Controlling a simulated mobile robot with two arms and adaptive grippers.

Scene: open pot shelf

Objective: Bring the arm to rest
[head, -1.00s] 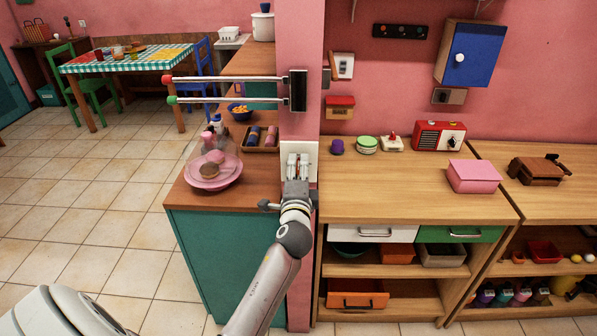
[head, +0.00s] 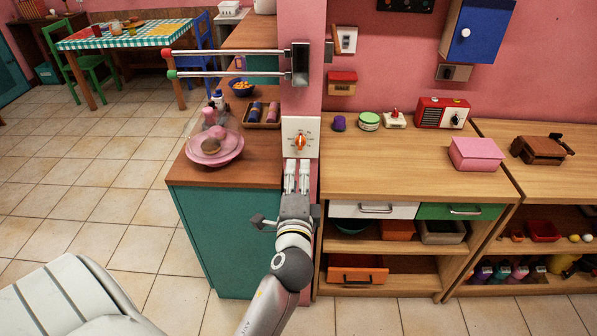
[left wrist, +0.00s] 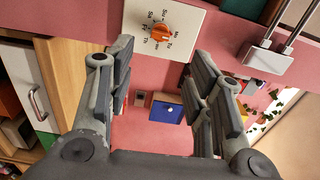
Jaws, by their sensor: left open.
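My left gripper (head: 297,178) is in front of the pink pillar, just below a white dial plate (head: 300,136) with an orange knob (head: 301,142). Its fingers are apart and nothing is between them. In the left wrist view the open fingers (left wrist: 160,90) show at left and right, with the orange knob (left wrist: 175,33) on its white plate (left wrist: 140,20) beyond them. The gripper looks clear of the knob. My right gripper is not in view.
Two rails (head: 230,52) stick out left from a bracket on the pillar (head: 312,80). A teal counter (head: 225,240) with a pink plate (head: 215,158) stands left. A wooden shelf unit (head: 400,180) stands right. Tiled floor is free at left.

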